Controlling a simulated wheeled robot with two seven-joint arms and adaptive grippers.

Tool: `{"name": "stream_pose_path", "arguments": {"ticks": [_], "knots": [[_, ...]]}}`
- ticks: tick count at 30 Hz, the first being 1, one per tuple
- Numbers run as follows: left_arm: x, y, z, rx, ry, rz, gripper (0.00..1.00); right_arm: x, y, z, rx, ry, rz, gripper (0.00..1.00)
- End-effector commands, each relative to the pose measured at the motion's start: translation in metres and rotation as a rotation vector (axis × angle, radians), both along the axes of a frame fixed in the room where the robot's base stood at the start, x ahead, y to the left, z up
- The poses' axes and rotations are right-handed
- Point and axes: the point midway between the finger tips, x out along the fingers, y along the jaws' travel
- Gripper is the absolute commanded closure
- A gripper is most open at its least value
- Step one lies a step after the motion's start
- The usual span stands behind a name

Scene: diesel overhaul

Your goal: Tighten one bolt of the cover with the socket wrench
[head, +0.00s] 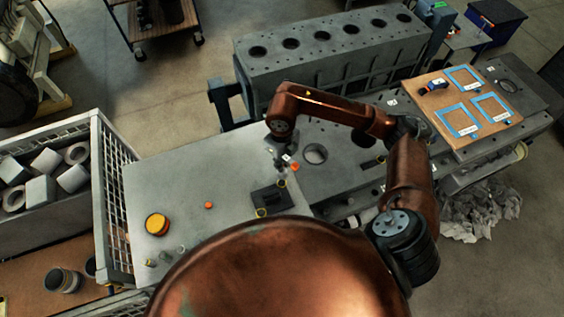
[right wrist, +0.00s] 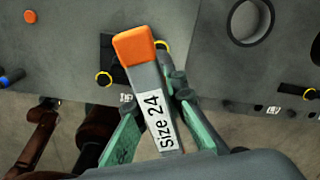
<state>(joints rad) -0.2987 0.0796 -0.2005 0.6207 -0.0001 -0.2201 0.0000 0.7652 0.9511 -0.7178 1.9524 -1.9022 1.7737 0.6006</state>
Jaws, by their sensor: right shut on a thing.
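My right gripper (head: 282,162) is above the table, close to the dark cover plate. In the right wrist view its green fingers (right wrist: 155,108) are shut on the socket wrench (right wrist: 150,85), a grey bar labelled "Size 24" with an orange end. The orange end (head: 295,167) also shows in the head view. The black cover (right wrist: 108,52) lies beneath, partly hidden by the wrench; the head view shows it whole as a dark plate (head: 268,199). Yellow rings mark two spots at its edges, one (head: 261,212) near and one (head: 282,183) far. I cannot tell whether the wrench touches a bolt. My left gripper is out of view.
An engine block (head: 335,45) stands behind. A board with blue frames (head: 460,120) lies at right. A yellow-orange tin (head: 157,225) and a small orange piece (head: 208,205) are on the table. A wire crate (head: 115,190) borders the left. The table's left-middle is mostly clear.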

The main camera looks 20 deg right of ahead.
Motion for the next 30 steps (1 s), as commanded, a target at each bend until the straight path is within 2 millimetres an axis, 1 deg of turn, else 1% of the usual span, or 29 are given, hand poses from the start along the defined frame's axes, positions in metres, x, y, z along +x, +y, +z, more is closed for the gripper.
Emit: {"name": "stream_pose_path", "arguments": {"ticks": [4,6,9,21,26,27,30], "knots": [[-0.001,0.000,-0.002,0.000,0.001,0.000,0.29,0.001,0.000,-0.003,0.000,-0.002,0.202,1.00],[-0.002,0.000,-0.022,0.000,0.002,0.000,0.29,0.002,-0.001,-0.010,-0.003,-0.006,0.290,1.00],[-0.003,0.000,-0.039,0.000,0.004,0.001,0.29,0.001,-0.001,-0.014,-0.003,-0.004,0.417,1.00],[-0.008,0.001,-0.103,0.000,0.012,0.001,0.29,0.001,0.000,-0.022,-0.001,-0.003,0.946,1.00],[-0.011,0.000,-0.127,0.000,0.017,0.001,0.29,0.002,-0.001,-0.024,-0.002,-0.002,1.163,1.00],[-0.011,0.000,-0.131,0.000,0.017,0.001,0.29,0.001,-0.001,-0.031,0.000,0.001,1.154,1.00],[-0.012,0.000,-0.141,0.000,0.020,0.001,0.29,0.001,0.000,-0.041,0.001,0.000,1.151,1.00]]}}
